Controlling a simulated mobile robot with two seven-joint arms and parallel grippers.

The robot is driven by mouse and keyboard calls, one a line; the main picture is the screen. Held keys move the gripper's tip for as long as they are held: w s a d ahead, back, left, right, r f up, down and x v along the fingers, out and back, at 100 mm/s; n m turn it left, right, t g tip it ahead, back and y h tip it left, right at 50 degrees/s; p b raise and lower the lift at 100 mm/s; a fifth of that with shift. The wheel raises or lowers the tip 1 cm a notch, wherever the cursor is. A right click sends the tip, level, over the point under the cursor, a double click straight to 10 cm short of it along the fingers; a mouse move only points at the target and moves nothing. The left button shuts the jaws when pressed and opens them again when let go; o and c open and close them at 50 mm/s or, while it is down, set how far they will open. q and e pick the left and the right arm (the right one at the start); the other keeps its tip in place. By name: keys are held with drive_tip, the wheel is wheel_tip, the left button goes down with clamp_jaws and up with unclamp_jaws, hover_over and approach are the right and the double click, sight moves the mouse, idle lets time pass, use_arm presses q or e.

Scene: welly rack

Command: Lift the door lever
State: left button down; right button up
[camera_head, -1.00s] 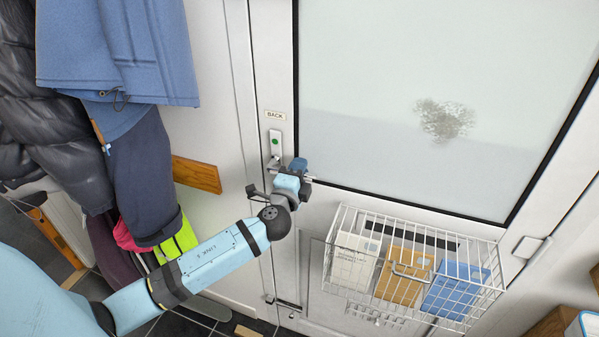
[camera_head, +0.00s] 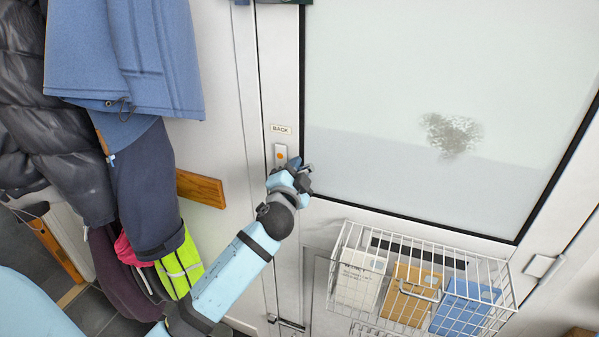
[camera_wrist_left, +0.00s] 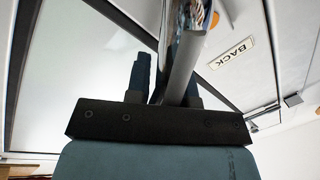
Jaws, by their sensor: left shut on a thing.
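The door lever (camera_wrist_left: 183,62) is a shiny metal bar. In the left wrist view it runs up from between the fingers of my left gripper (camera_wrist_left: 168,85). In the head view my left gripper (camera_head: 300,170) is at the lock plate (camera_head: 281,155) on the door's left side, and it hides most of the lever. The gripper is shut on the lever. An orange indicator shows on the plate, below a BACK label (camera_head: 281,129). My right gripper is not in view.
The white door (camera_head: 400,120) has a large frosted pane with a grey smudge. A wire basket (camera_head: 345,235) with several packets hangs on the door, right of my arm. Coats (camera_head: 125,60) hang at the left, close to my arm. A wooden block (camera_head: 200,188) is on the wall.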

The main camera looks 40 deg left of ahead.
use_arm(q)
drive_tip(key=shift+a+r, duration=0.1)
idle(0.3)
drive_tip(key=c, duration=1)
unclamp_jaws()
drive_tip(key=b+v, duration=0.3)
drive_tip(key=v, duration=1)
drive_tip(key=shift+s, duration=0.35)
